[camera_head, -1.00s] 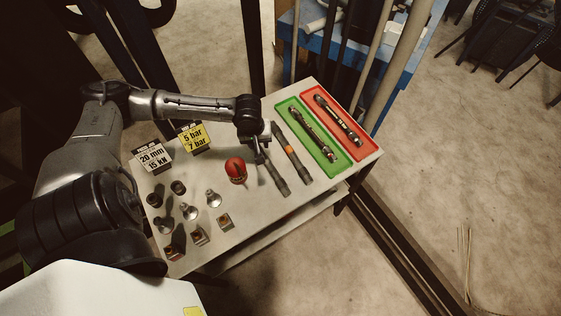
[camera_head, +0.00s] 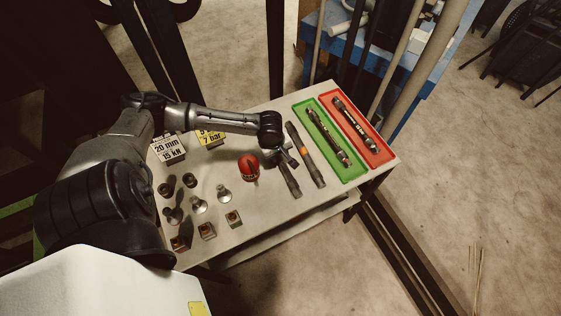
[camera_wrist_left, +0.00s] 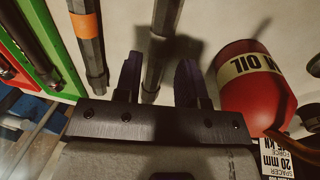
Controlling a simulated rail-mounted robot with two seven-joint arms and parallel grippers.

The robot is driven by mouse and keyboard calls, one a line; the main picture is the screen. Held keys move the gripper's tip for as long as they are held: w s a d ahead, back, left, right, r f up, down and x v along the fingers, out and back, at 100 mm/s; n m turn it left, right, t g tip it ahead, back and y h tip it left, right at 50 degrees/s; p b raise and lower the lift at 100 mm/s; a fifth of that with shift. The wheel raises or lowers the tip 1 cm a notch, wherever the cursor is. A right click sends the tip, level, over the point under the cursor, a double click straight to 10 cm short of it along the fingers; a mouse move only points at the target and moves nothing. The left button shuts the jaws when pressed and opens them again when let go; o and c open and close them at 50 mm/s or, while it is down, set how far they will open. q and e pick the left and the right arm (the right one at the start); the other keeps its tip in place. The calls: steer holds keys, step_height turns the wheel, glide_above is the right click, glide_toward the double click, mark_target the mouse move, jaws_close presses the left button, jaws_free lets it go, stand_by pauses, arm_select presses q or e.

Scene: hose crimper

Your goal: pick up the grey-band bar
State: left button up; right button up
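The grey-band bar (camera_head: 289,177) is a dark slim bar lying on the table, partly hidden by my left gripper (camera_head: 283,154). In the left wrist view the bar (camera_wrist_left: 168,20) runs between the two spread fingers of my left gripper (camera_wrist_left: 159,62), with no clear contact at either finger. How far the fingers reach down around it I cannot tell. The grey band itself is not clearly visible. The similar bar with an orange band (camera_head: 307,158) lies just to the right; it shows left of the fingers in the wrist view (camera_wrist_left: 87,30). My right gripper is not in view.
A red oil can (camera_head: 249,168) stands close left of the grey-band bar. A green tray (camera_head: 350,173) and a red tray (camera_head: 384,155) at right each hold a hose assembly. Several small fittings and dies stand at left, below the 20 mm sign (camera_head: 169,149) and a yellow sign (camera_head: 211,138).

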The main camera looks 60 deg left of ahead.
mark_target(280, 159)
arm_select(q)
steer(key=shift+w+a+f+b, duration=0.1)
steer(key=shift+w+f+b, duration=0.15)
steer(key=shift+f, duration=1.2)
steer(key=shift+w+f+b, duration=0.15)
steer(key=shift+f+b, duration=0.1)
steer(key=shift+f, duration=1.15)
jaws_close()
steer(key=shift+r, duration=0.1)
